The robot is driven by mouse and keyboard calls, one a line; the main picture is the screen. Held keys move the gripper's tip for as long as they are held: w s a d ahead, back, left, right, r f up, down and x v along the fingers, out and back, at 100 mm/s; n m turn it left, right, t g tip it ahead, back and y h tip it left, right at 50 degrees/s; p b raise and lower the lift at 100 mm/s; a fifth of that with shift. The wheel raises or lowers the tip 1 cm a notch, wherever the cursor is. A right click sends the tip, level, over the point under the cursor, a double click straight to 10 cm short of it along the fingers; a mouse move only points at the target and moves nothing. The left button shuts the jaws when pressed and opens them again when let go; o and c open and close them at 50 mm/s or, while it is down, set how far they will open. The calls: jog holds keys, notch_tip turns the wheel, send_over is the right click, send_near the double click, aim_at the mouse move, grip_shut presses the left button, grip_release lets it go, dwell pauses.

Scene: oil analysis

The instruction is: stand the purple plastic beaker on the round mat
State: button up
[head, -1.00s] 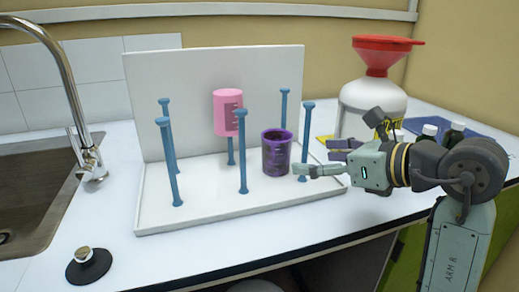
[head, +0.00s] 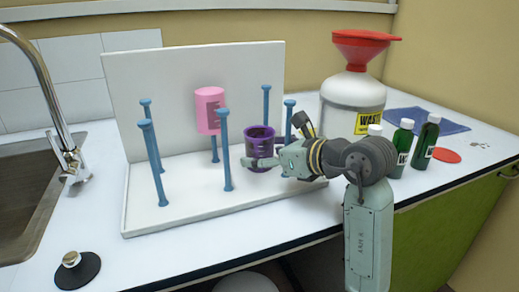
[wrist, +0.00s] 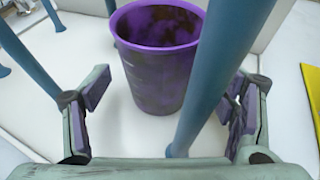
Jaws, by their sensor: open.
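The purple plastic beaker (head: 261,142), stained dark, stands upright on the white base of the peg rack (head: 190,212), at its right end. My gripper (head: 274,151) is open at the beaker's right side. In the wrist view, the beaker (wrist: 160,60) is ahead of and between the spread jaws (wrist: 168,95), not gripped. A blue peg (wrist: 218,70) rises between the jaws, in front of the beaker's right side and close to the right jaw. A flat round red mat (head: 446,155) lies on the counter at right, beyond the bottles.
A pink beaker (head: 210,110) hangs on a rack peg, among several blue pegs (head: 225,150). A white waste container with red funnel (head: 352,105), green bottles (head: 426,142) and a blue sheet (head: 425,119) stand or lie at right. The sink (head: 25,200) is at left.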

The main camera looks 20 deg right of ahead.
jog(key=shift+c, duration=0.2)
jog(key=c, duration=1.3)
jog(key=shift+o, duration=0.2)
jog(key=shift+r, duration=0.1)
